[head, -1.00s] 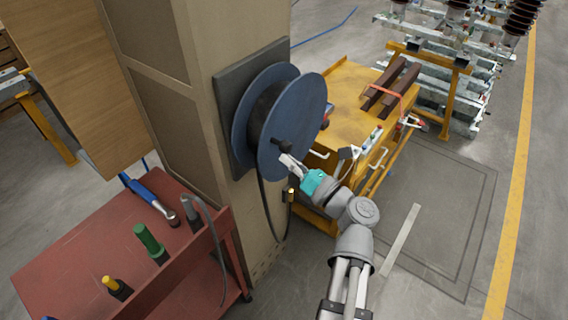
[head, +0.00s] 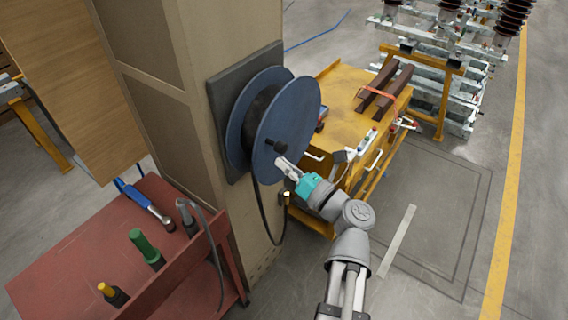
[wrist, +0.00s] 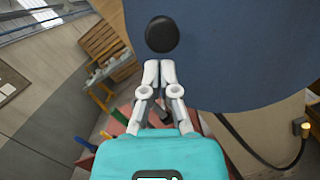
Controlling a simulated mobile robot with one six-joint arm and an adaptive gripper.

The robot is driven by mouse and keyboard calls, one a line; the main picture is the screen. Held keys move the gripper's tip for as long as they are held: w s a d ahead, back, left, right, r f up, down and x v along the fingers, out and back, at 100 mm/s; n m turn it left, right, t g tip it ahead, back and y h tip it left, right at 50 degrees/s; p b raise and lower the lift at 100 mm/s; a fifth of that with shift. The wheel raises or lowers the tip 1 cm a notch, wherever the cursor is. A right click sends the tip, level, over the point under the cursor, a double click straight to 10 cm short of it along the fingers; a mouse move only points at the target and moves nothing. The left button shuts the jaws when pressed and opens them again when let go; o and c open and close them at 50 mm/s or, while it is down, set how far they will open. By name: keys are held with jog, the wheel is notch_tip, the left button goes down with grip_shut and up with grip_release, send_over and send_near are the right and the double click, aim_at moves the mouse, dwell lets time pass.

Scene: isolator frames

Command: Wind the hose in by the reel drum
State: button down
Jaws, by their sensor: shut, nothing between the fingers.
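The blue reel drum (head: 296,112) is mounted on a dark plate on the beige pillar. A black knob (head: 281,147) stands out from its front disc and shows round in the wrist view (wrist: 162,34). The dark hose (head: 262,210) is partly wound between the discs and hangs below in a loop. Its brass-coloured end (head: 286,197) is low beside the pillar and also shows in the wrist view (wrist: 305,130). My gripper (head: 279,162) is shut and empty in front of the disc, with its fingertips (wrist: 159,66) just below the knob. I cannot tell whether they touch the disc.
A red tool cart (head: 85,245) with several upright tools stands at the lower left. A yellow cart (head: 345,95) with brown bars stands close behind my arm. The pillar (head: 195,120) borders the drum. Open floor (head: 440,200) lies to the right.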

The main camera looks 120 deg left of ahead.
jog(key=w+d+f+b, duration=0.3)
jog(key=w+f+b, duration=0.1)
jog(key=w, duration=0.5)
jog(key=shift+w+d+f, duration=0.15)
jog(key=shift+w+f, duration=0.05)
jog(key=shift+w, duration=0.15)
jog(key=shift+w, duration=0.1)
dwell(0.8)
